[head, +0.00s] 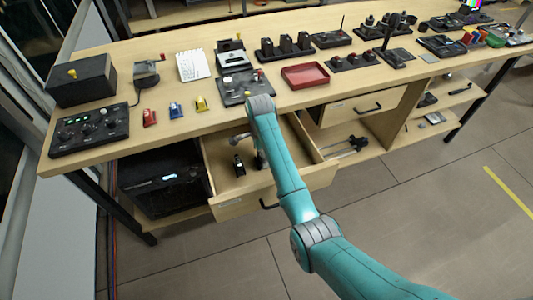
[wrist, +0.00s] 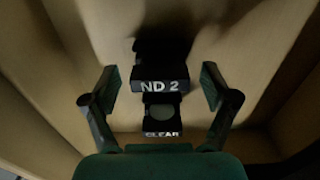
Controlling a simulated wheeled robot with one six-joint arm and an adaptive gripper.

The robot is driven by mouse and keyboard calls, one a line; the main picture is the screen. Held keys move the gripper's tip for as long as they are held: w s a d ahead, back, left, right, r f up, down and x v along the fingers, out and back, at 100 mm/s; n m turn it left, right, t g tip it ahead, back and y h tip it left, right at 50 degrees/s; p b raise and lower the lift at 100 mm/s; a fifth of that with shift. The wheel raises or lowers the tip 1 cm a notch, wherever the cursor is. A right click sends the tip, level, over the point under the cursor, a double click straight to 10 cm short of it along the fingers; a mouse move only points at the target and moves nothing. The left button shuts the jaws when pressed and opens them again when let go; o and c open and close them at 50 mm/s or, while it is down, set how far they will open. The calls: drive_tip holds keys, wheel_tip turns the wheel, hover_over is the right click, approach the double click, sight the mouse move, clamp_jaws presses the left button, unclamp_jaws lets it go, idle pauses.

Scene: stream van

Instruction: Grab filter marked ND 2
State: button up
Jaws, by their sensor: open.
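In the wrist view, a black filter block marked ND 2 (wrist: 160,82) stands in the wooden drawer (wrist: 255,60). My gripper (wrist: 160,78) is open, with one finger on each side of the ND 2 block and a visible gap at both sides. A second filter, marked CLEAR (wrist: 160,113), sits just in front of it, closer to my palm, with a round greyish window. In the head view, the open drawer (head: 228,186) is under the bench, and my arm reaches over the bench edge and hides part of it. A small dark item (head: 239,166) lies inside.
The drawer walls (wrist: 60,60) are close on both sides of my gripper. The bench top above holds several devices, a red tray (head: 305,77) and a control box (head: 90,128). A dark case (head: 165,183) stands left of the drawer.

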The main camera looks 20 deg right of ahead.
drive_tip(key=shift+a+f, duration=0.1)
drive_tip(key=shift+f, duration=0.45)
drive_tip(key=c, duration=1.2)
drive_tip(key=shift+r, duration=0.1)
drive_tip(key=shift+c, duration=0.2)
